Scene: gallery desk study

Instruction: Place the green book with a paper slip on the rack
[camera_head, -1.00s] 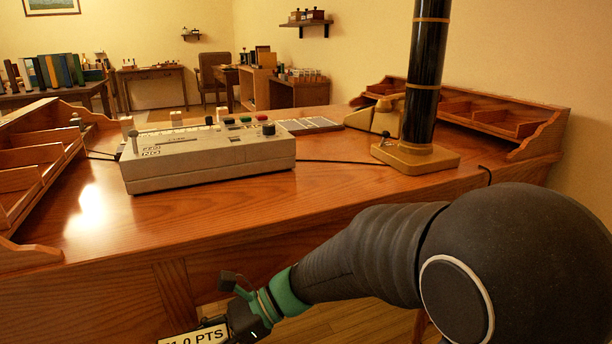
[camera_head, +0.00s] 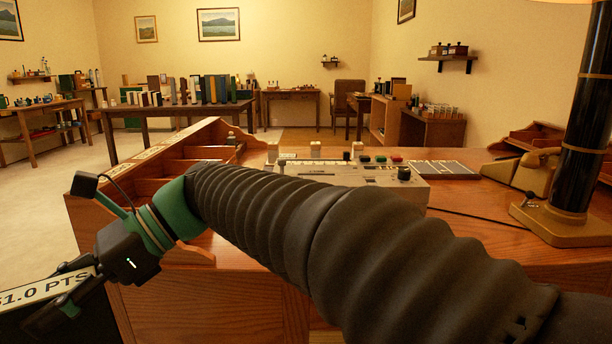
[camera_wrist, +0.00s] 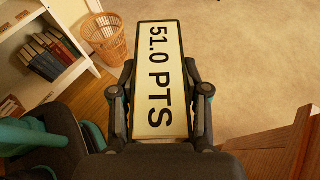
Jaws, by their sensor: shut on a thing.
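My gripper (camera_head: 68,287) is at the lower left of the head view, in front of and left of the desk. It is shut on a plate (camera_wrist: 160,70) with a cream label reading "51.0 PTS" and a dark border. One finger is on each side of the plate in the wrist view. A row of upright books (camera_head: 218,89), some dark green, stands on a far table. I cannot make out a paper slip on any of them. No rack can be told for certain.
The wooden desk (camera_head: 480,235) holds a grey button console (camera_head: 340,172), a telephone (camera_head: 537,172) and a black column. The wrist view shows a wicker basket (camera_wrist: 103,38), a white bookshelf (camera_wrist: 18,48) with books, and clear carpet at right.

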